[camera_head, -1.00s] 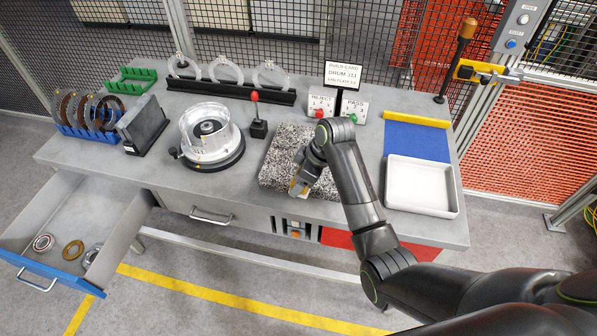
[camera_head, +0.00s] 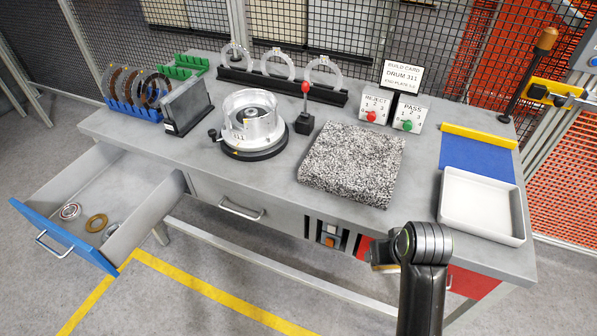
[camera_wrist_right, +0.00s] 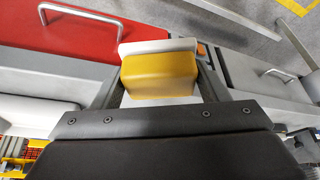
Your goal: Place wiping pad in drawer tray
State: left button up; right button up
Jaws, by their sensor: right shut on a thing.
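The wiping pad (camera_wrist_right: 160,74) is a yellow block with a white layer, seen in the right wrist view between my right gripper's fingers. My right gripper (camera_wrist_right: 158,88) is shut on it. In the head view this gripper (camera_head: 378,262) is in front of the bench's front face, and the pad is mostly hidden by the wrist. The open drawer (camera_head: 146,207) with a blue front juts out at the bench's left end, well left of the gripper. It holds several ring-shaped parts toward its front. My left gripper is not in view.
A speckled stone block (camera_head: 352,165) lies on the bench (camera_head: 280,190). A drum on a round fixture (camera_head: 252,125) stands left of it. A white tray (camera_head: 482,205) is at the right end. A closed drawer handle (camera_head: 241,210) sticks out between gripper and open drawer.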

aim_at(131, 199)
jog(key=i+j, duration=0.15)
jog(key=j, duration=0.25)
jog(key=i+j+u, duration=0.1)
jog(key=j, duration=0.35)
jog(key=i+j, duration=0.15)
jog(key=j, duration=0.25)
jog(key=i+j, duration=0.15)
jog(key=j, duration=0.25)
jog(key=i+j+u, duration=0.1)
jog(key=j, duration=0.35)
jog(key=i+j, duration=0.2)
jog(key=j, duration=0.2)
jog(key=i+j+u, duration=0.1)
jog(key=j, duration=0.3)
jog(key=i+j, duration=0.2)
jog(key=j, duration=0.2)
